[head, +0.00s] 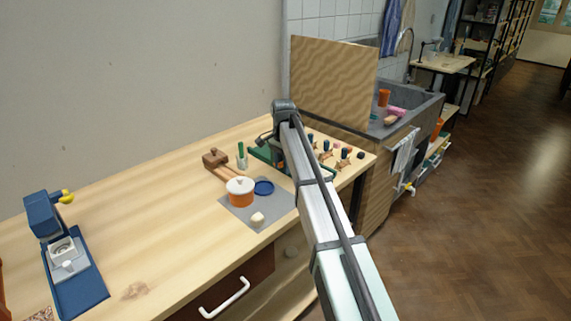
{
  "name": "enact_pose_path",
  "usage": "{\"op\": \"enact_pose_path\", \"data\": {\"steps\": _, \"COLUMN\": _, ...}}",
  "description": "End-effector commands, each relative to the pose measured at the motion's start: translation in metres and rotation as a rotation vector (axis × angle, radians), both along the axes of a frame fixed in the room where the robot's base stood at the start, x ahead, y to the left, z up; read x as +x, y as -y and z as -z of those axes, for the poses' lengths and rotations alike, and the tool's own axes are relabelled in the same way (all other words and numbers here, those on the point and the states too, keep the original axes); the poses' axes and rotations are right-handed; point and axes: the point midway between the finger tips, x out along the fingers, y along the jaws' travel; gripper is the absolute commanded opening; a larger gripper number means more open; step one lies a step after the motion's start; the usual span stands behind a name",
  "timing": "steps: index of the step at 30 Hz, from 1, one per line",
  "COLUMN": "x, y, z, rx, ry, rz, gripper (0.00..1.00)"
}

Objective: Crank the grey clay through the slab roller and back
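A dark green device (262,158), which may be the slab roller, stands towards the back of the wooden bench. My arm crosses in front of it and hides much of it, so its rollers and crank cannot be made out. I cannot pick out the grey clay. My arm reaches in from the lower right, and its dark far joint is above the green device. My gripper is hidden behind the arm or too small to make out. Whether it touches the device cannot be seen.
A grey mat (282,207) holds an orange pot with a white lid (240,192), a blue dish (264,187) and a cream lump (257,219). A wooden mallet (215,159) lies behind. A blue machine (82,285) stands left. Small knobbed items (343,157) sit right of my arm. The bench's left middle is clear.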

Motion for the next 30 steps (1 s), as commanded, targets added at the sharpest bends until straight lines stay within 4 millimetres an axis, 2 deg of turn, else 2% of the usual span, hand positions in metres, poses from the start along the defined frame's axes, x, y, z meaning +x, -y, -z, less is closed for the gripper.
{"op": "enact_pose_path", "data": {"steps": 19, "x": 0.02, "y": -0.02, "z": -0.018, "rx": 0.002, "ry": 0.002, "rz": -0.001, "gripper": 0.34}}
{"op": "enact_pose_path", "data": {"steps": 30, "x": 0.021, "y": -0.022, "z": -0.019, "rx": 0.002, "ry": 0.002, "rz": -0.001, "gripper": 0.34}}
